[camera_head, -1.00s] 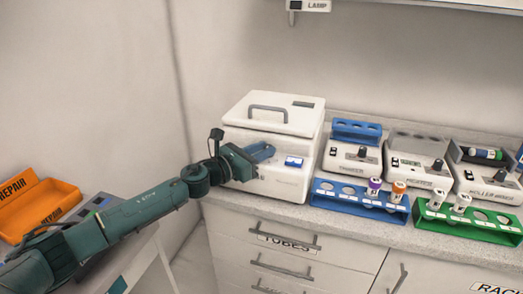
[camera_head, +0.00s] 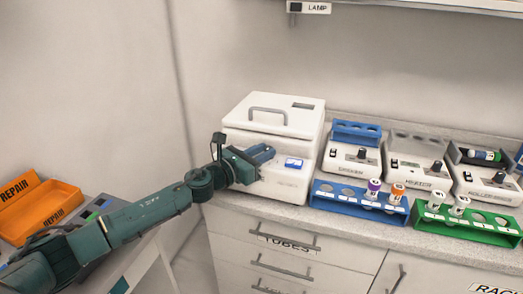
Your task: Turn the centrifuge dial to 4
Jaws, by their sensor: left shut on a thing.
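The centrifuge is a white box (camera_head: 270,185) with a shut lid and a grey lid handle (camera_head: 268,113). It stands at the left end of the counter. A small blue display (camera_head: 293,163) is on its front. My left gripper (camera_head: 262,158) is at the left part of this front, shut on the dial. The gripper hides the dial, so I cannot read its setting. My right gripper is not in view.
To the right stand a blue rack (camera_head: 345,199) and a green rack (camera_head: 468,230) with capped tubes. Behind them are several small white devices (camera_head: 413,172). An orange REPAIR bin (camera_head: 45,212) is at the far left. Drawers are below the counter.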

